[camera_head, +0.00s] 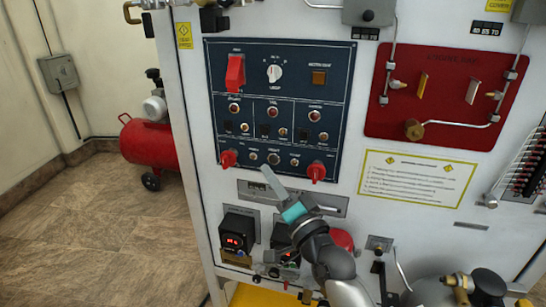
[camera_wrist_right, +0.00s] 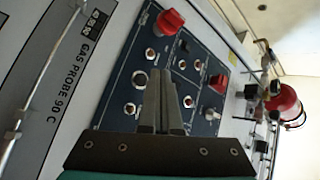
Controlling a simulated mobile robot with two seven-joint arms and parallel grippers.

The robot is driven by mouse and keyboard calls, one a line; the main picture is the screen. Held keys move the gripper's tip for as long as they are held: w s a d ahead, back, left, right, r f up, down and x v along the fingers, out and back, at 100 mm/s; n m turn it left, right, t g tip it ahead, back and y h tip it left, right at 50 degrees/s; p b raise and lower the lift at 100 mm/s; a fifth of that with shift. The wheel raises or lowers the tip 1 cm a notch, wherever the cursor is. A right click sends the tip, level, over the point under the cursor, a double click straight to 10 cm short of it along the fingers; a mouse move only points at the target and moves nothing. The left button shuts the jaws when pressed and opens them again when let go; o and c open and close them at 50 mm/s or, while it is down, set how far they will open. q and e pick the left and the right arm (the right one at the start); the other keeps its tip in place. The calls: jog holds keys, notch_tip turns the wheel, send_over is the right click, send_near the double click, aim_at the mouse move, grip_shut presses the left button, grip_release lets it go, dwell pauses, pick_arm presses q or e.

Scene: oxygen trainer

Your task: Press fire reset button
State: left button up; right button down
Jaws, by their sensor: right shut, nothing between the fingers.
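The dark blue control panel (camera_head: 340,105) is fixed to the white machine front and carries several switches and round buttons. Its labels are too small to read surely, so I cannot tell which control is the fire reset button. My left gripper is not in view.
Red switches stick out at the panel's lower left (camera_head: 228,158) and lower right (camera_head: 316,171). A red board (camera_head: 450,95) with pipes is to the right. A red compressor tank (camera_head: 147,142) stands on the floor at left. Tiled floor is clear in front of it.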

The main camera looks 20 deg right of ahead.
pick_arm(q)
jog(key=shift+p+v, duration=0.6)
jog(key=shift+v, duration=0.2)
pick_arm(e)
jog(key=s+a, duration=0.1)
jog(key=s, duration=0.1)
jog(key=shift+s+a, duration=0.3)
jog(key=shift+a, duration=0.1)
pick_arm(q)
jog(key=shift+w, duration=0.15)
